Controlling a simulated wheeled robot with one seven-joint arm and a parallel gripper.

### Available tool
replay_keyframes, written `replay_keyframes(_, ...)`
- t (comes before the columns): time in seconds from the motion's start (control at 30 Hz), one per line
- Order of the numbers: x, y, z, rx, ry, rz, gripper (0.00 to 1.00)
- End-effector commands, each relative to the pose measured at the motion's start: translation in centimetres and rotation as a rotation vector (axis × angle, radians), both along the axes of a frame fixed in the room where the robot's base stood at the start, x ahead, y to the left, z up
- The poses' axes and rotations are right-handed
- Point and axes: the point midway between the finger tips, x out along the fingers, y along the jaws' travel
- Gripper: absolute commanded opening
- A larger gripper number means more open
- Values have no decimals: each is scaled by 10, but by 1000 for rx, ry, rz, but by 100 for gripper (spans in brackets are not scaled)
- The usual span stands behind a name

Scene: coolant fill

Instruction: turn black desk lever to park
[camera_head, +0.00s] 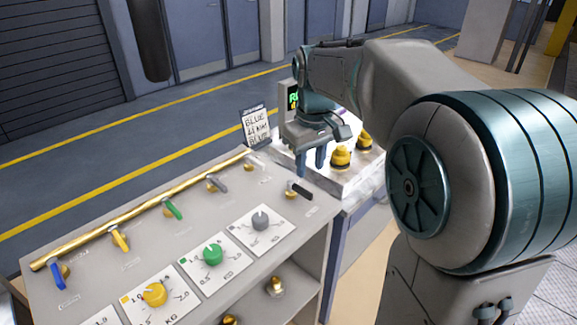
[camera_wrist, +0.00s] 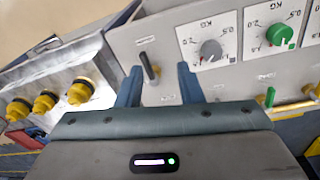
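In the wrist view the black lever (camera_wrist: 147,67) lies between the fingers' directions, just beyond the tips and nearer the left finger. My gripper (camera_head: 312,167) is above the desk's right end, pointing down, close behind the lever in the head view. In the wrist view my gripper (camera_wrist: 158,78) has its two blue fingers spread apart with nothing held between them. Contact with the lever cannot be made out.
Blue (camera_head: 57,275), yellow (camera_head: 120,239), green (camera_head: 173,208) and grey (camera_head: 217,183) levers line the brass pipe (camera_head: 150,205). Yellow (camera_head: 154,293), green (camera_head: 212,254) and grey (camera_head: 261,221) dials are in front. A sign (camera_head: 256,126) and yellow-capped fittings (camera_head: 341,156) stand nearby.

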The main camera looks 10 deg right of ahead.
Motion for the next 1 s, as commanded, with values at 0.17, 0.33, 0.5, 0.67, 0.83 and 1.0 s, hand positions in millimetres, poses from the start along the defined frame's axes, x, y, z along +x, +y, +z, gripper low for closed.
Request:
replay_keyframes(0.17,59,1,2,-5,53,125,34)
replay_keyframes(0.33,88,0,1,-5,81,200,34)
replay_keyframes(0.5,98,0,-2,-4,92,228,34)
replay_keyframes(0.67,98,0,-21,-4,94,229,34)
replay_keyframes(0.83,97,0,-56,-4,95,229,34)
replay_keyframes(1.0,97,0,-92,-4,95,228,34)
